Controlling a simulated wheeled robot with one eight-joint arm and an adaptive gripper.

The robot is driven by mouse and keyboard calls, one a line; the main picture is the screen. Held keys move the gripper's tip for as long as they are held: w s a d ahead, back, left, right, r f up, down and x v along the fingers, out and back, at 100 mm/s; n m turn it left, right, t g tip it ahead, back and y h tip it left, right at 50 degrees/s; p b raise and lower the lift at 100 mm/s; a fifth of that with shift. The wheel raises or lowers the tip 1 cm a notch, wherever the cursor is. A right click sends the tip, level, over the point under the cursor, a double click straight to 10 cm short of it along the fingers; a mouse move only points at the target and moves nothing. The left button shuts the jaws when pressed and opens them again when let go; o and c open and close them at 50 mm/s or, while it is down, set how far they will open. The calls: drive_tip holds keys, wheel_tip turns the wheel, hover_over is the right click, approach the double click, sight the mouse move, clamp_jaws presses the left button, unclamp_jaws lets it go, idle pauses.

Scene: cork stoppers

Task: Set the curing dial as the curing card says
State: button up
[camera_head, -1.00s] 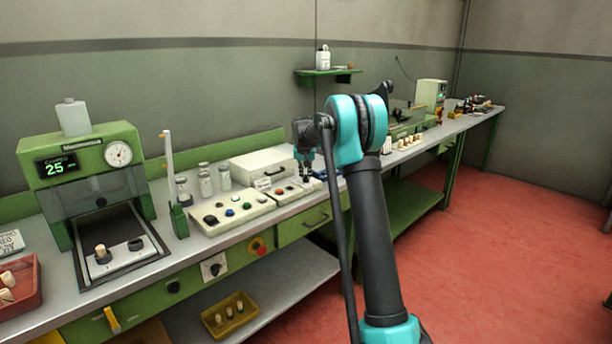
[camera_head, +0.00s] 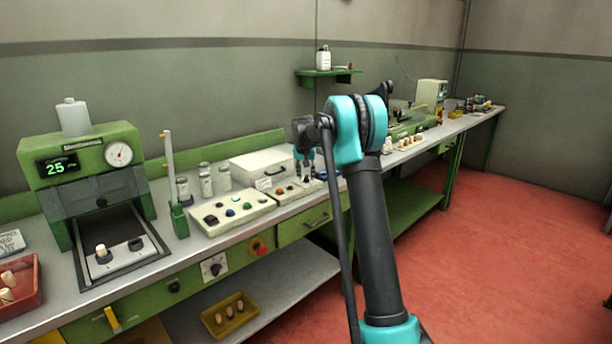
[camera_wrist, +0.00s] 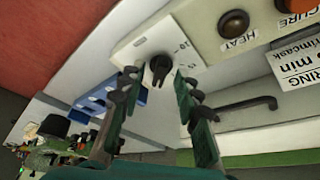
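The curing dial, a black knob (camera_wrist: 159,68) on a white plate with printed numbers, is in the wrist view. Its pointer end is toward the lower part of the picture; the exact setting is too small to read. My gripper (camera_wrist: 161,82) is open, with one finger on either side of the knob; I cannot tell whether they touch it. In the head view my gripper (camera_head: 305,178) is low over the bench and hides most of the dial. The curing card (camera_wrist: 302,62) is partly cut off at the right, showing "RING" and "min". It also shows in the head view (camera_head: 263,184).
A panel with HEAT (camera_wrist: 234,23) and CURE buttons adjoins the dial plate. A white case (camera_head: 262,164) with a handle stands behind. A blue rack (camera_wrist: 128,97) is near the dial. A green press (camera_head: 85,165) reading 25 and a button panel (camera_head: 212,220) stand left.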

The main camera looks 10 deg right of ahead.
drive_tip(key=v, duration=1.2)
drive_tip(key=s+d+f+n, duration=0.1)
drive_tip(key=s+f, duration=0.6)
drive_tip(key=s, duration=1)
drive_tip(key=s+d+f+n, duration=0.1)
drive_tip(key=s+f, duration=0.6)
drive_tip(key=s, duration=1)
drive_tip(key=s+d+f+y, duration=0.1)
drive_tip(key=s+d+f, duration=0.2)
drive_tip(key=s+f, duration=0.5)
drive_tip(key=s, duration=0.8)
drive_tip(key=shift+s+d+n, duration=0.35)
drive_tip(key=shift+s+n, duration=0.05)
drive_tip(key=shift+f, duration=0.1)
